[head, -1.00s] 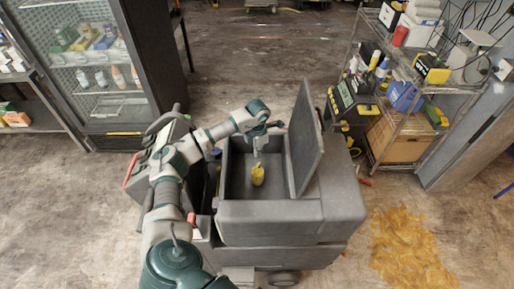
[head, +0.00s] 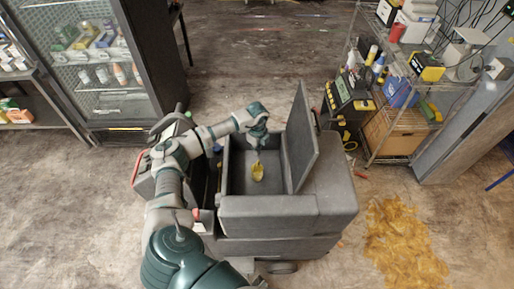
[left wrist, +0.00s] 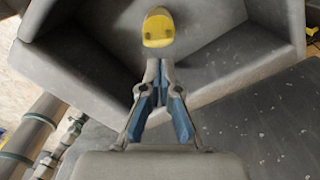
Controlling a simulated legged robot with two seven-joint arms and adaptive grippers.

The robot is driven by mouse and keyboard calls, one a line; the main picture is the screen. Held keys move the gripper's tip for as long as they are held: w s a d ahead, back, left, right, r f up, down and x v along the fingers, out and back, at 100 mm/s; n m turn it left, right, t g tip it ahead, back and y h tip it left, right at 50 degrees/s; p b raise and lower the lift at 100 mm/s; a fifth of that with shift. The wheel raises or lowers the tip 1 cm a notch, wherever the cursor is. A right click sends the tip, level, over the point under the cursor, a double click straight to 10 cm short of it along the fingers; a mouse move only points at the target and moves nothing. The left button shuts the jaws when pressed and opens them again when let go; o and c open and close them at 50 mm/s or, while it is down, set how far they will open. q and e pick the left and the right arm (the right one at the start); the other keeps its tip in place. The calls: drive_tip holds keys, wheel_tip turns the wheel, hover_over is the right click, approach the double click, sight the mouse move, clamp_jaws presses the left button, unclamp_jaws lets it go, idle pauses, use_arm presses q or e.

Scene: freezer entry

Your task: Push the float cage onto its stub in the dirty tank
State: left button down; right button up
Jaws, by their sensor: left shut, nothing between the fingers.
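The dirty tank (head: 262,207) is a grey open box on the machine, with its lid (head: 301,138) standing up on the right. The yellow float cage (head: 257,172) is inside it. My left gripper (head: 256,146) reaches in from above, just beyond the cage in the head view. In the left wrist view, the yellow cage (left wrist: 158,28) lies just past the closed fingertips (left wrist: 160,68), with nothing between them. I cannot tell whether the fingers touch the cage. The stub cannot be made out. My right gripper is not in view.
The raised lid stands close to the right of my left gripper. A wire shelf (head: 405,105) with bottles and boxes is at the right. A glass-door freezer (head: 105,75) is at the left. A yellowish patch (head: 403,245) lies on the floor at right.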

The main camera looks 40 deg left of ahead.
sight(257, 163)
use_arm(q)
drive_tip(key=shift+f+n, duration=0.25)
drive_tip(key=shift+n, duration=0.05)
wheel_tip(257, 163, down, 6)
drive_tip(key=b, duration=0.5)
drive_tip(key=shift+r, duration=0.15)
drive_tip(key=shift+s+f, duration=0.1)
drive_tip(key=shift+f, duration=0.25)
drive_tip(key=shift+d, duration=0.1)
